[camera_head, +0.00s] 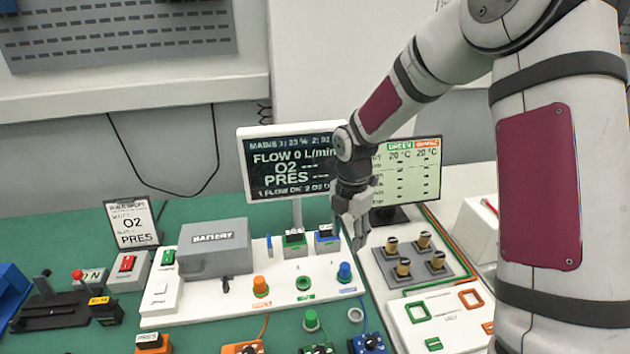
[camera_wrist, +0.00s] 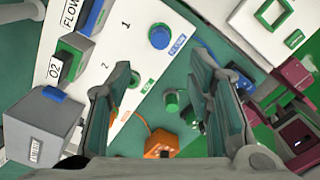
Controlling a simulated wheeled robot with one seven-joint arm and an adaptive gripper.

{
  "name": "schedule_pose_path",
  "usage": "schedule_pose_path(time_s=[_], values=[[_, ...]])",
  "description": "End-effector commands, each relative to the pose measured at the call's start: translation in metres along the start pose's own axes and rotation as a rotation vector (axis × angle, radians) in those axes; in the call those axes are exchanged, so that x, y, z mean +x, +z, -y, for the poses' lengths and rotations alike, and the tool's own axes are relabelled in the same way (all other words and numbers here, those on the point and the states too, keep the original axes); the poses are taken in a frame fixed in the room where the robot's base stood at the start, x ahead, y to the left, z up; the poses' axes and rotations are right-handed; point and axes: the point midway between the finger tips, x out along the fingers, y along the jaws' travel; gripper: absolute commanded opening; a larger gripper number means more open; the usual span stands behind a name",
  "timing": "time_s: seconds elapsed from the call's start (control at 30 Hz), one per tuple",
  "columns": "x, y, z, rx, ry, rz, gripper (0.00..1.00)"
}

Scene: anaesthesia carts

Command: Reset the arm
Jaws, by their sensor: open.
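My arm (camera_head: 545,170) reaches in from the upper right in the head view. My gripper (camera_head: 357,228) hangs above the white board, near the blue and green boxes. In the wrist view my gripper (camera_wrist: 170,110) has its two fingers wide apart, with nothing between them. The green socket ring, a green knob (camera_wrist: 172,103) and an orange device (camera_wrist: 160,143) show below and between the fingers. The gripper touches nothing that I can make out.
The white board (camera_head: 215,308) carries a grey battery box (camera_head: 214,248), an orange knob (camera_head: 260,286) and a blue knob (camera_head: 345,272). Two screens (camera_head: 290,163) (camera_head: 408,172) stand behind. Brass-topped cylinders (camera_head: 404,267) stand on a grey plate at the right. Green table shows at the left.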

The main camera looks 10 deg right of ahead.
Motion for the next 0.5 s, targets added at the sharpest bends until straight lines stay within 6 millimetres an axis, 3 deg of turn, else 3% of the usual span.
schedule_pose_path(time_s=[0.17,0.5], values=[[-0.019,-0.001,0.006,0.074,0.006,0.027,0.47],[-0.125,-0.022,0.054,0.634,0.109,0.143,0.47]])
